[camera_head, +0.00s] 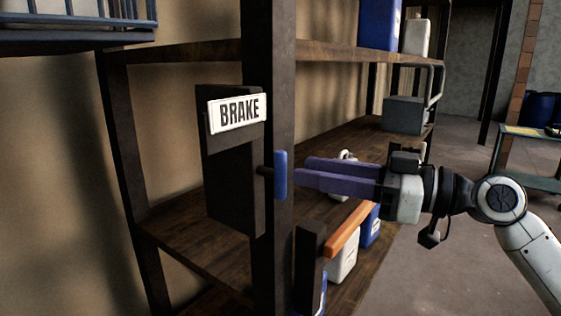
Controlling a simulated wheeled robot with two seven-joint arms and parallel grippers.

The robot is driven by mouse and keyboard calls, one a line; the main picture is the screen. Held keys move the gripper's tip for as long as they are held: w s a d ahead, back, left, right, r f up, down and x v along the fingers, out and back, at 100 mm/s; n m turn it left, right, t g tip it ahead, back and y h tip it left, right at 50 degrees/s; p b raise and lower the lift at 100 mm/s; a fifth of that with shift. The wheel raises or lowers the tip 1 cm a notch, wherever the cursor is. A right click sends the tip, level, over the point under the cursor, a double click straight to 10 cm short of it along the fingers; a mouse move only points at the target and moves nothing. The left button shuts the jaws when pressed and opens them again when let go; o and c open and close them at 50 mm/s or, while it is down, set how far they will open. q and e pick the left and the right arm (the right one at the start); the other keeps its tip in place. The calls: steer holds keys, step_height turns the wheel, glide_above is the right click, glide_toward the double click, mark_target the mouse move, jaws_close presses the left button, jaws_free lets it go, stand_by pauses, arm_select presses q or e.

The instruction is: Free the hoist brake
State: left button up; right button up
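My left gripper is out of view.
An orange bar (349,229) on a dark post (309,256) lies below my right gripper. The shelf post (270,60) stands close behind the handle. Jugs (343,262) and a grey box (404,115) stand on the shelves. Open floor (455,250) lies to the right.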

mark_target(280, 166)
steer(key=p+x, duration=0.1)
steer(key=x, duration=0.5)
steer(key=shift+w+a, duration=0.15)
steer(key=shift+a, duration=0.25)
jaws_close()
